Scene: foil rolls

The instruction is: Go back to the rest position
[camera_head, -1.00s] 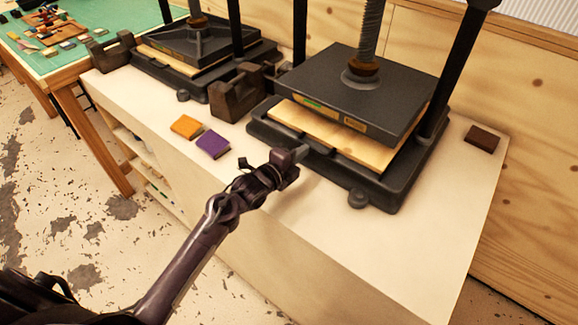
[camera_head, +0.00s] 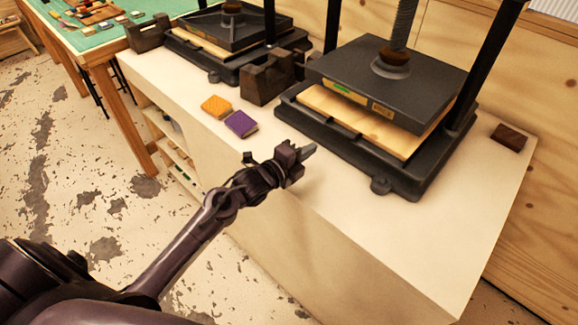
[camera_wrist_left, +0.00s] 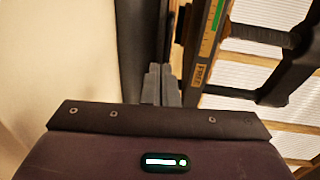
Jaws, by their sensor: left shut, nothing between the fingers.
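My left gripper (camera_head: 309,149) is shut and empty. In the head view it is over the front edge of the white bench (camera_head: 440,235), in front of the near black press (camera_head: 385,75). My left arm reaches to it from the lower left. In the left wrist view the left gripper's fingertips (camera_wrist_left: 161,84) are together, with nothing between them. The press, with its green and yellow labels, is beside them on the right. My right gripper is not in view.
An orange pad (camera_head: 216,106) and a purple pad (camera_head: 241,123) lie on the bench left of my gripper. A second press (camera_head: 225,30) and dark blocks (camera_head: 268,75) stand behind. A small dark block (camera_head: 508,137) lies at right. A green-topped table (camera_head: 95,38) is at far left.

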